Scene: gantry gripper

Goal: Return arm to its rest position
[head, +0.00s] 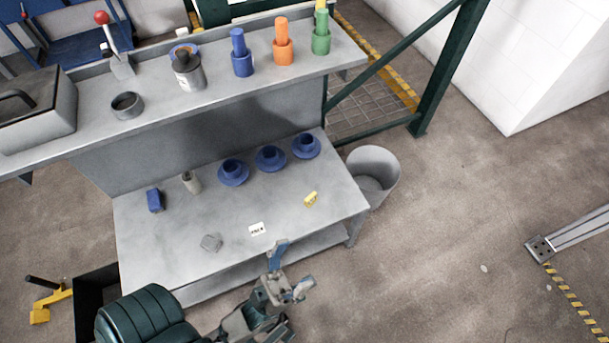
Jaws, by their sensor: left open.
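My left gripper (295,266) is in the lower middle of the head view, near the front edge of the grey workbench (180,260). Its fingers are spread apart, one with a blue part and one pale grey. I see nothing held between them. My right gripper is not in view.
On the bench are several blue cup-like holders (233,173), a blue block (154,200), a grey nut-like piece (211,242), a white tag (257,229) and a yellow piece (311,199). A shelf (207,92) overhangs behind. A bin (373,175) stands right; floor beyond is open.

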